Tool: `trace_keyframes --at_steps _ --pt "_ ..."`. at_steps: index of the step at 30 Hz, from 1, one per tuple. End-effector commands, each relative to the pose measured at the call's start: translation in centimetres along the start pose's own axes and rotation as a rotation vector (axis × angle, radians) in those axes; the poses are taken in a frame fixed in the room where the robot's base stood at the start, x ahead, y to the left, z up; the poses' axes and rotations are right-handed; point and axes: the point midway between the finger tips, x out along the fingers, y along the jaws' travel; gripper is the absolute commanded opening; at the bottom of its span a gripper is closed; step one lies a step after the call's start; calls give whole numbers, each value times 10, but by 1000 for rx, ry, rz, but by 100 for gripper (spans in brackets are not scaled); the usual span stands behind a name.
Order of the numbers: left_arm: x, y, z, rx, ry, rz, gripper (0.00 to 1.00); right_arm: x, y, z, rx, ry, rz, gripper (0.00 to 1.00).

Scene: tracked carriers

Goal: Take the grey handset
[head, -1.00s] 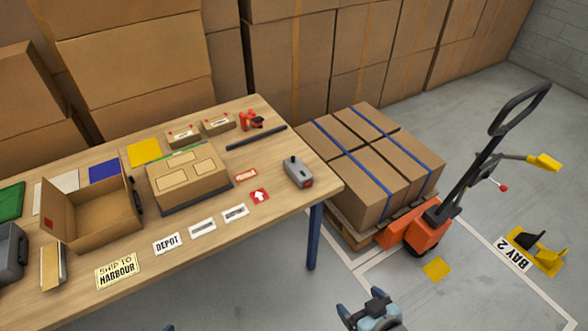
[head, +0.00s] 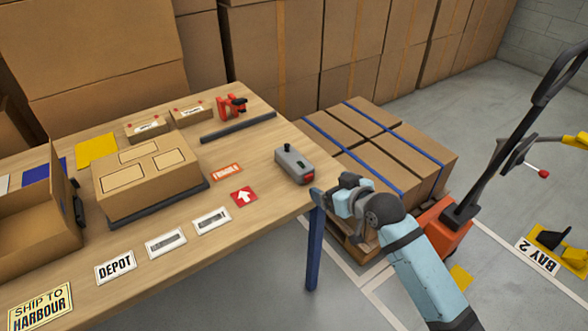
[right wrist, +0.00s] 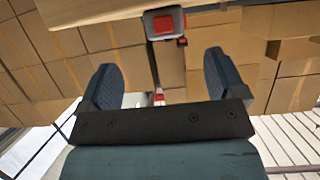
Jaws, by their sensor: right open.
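The grey handset (head: 295,165) lies on the wooden table (head: 255,230) near its right end. It is a grey block with a dark spot on top and a red end facing the table's right edge. In the right wrist view the handset (right wrist: 163,24) shows its red end, ahead of and between the fingers. My right gripper (head: 322,194) is just off the table's right edge, to the right of the handset and apart from it. Its two fingers (right wrist: 163,82) are spread, with nothing between them. My left gripper is not in view.
A dark bar (head: 238,128) and a red tool (head: 232,106) lie behind the handset. A closed carton (head: 150,175) sits to the left. Strapped cartons (head: 400,150) on a pallet and an orange pallet truck (head: 448,228) stand right of the table. Flat labels lie along the front.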

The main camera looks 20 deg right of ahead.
Motion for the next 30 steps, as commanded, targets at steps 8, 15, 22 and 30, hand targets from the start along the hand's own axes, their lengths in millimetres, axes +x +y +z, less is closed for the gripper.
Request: trace_keyframes --at_steps 8,15,22,30 --pt "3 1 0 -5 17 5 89 49 -1 0 2 2 0 89" --pt "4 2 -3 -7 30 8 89 67 -2 -4 2 3 -1 89" --pt "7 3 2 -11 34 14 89 100 -5 -10 2 0 0 89" --pt "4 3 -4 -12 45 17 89 108 -5 -11 0 0 0 89"
